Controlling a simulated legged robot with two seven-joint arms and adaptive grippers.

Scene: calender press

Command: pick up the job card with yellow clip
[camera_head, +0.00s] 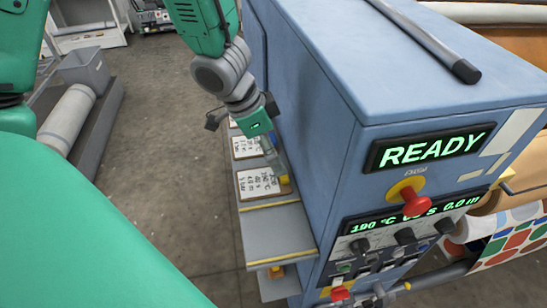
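My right gripper is out of view.
The blue press (345,110) rises close to the right of my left gripper. Its front has a READY display (430,149), a red button (409,194) and knobs. A dark bar (440,50) lies on top. Open floor (160,150) is left of the shelf.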

